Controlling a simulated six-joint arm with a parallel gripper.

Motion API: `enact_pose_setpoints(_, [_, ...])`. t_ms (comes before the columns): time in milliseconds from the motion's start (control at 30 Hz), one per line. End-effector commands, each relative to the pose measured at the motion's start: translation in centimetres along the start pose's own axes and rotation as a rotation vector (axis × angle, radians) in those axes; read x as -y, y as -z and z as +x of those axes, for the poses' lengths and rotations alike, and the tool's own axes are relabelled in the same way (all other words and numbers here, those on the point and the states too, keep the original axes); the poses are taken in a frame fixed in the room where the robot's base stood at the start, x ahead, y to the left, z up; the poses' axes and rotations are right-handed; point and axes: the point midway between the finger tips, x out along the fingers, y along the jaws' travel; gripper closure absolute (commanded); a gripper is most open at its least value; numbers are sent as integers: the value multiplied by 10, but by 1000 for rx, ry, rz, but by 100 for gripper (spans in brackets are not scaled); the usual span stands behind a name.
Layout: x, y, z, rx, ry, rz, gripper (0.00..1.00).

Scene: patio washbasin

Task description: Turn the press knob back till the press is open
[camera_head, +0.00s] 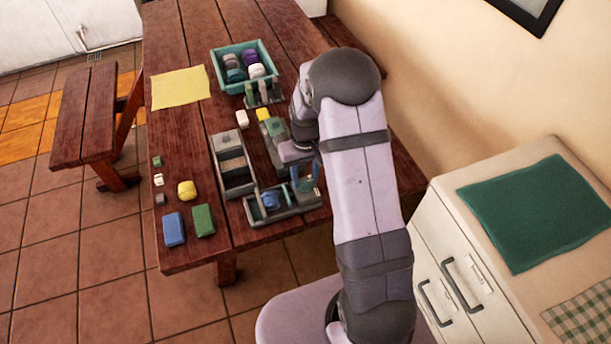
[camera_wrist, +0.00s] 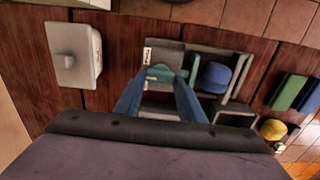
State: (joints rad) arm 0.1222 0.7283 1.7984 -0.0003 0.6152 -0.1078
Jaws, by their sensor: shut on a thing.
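The press stands at the right end of a grey tray (camera_head: 253,215), partly hidden behind my arm in the head view. In the wrist view its teal knob (camera_wrist: 160,74) sits between the tips of my gripper (camera_wrist: 160,82), beside a small white label. My gripper's two blue fingers are shut on the knob; the gripper also shows in the head view (camera_head: 305,178). A rounded blue piece (camera_wrist: 213,77) lies in the grey frame beside the press and also shows in the head view (camera_head: 270,201). How far the press is open cannot be told.
A grey divided box (camera_head: 232,165) adjoins the tray. Green (camera_head: 203,220) and blue (camera_head: 174,229) blocks and a yellow piece (camera_head: 187,190) lie left on the table. A teal crate (camera_head: 213,62) stands behind. A pale box with a knob (camera_wrist: 75,55) stands left in the wrist view.

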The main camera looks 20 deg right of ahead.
Motion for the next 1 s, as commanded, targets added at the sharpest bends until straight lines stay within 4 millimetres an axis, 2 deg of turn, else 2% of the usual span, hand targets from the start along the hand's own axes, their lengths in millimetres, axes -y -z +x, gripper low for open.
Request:
enact_pose_setpoints(600, [2, 0, -1, -1, 0, -546, 86])
enact_pose_setpoints(1000, [3, -1, -1, -1, 0, -712, 86])
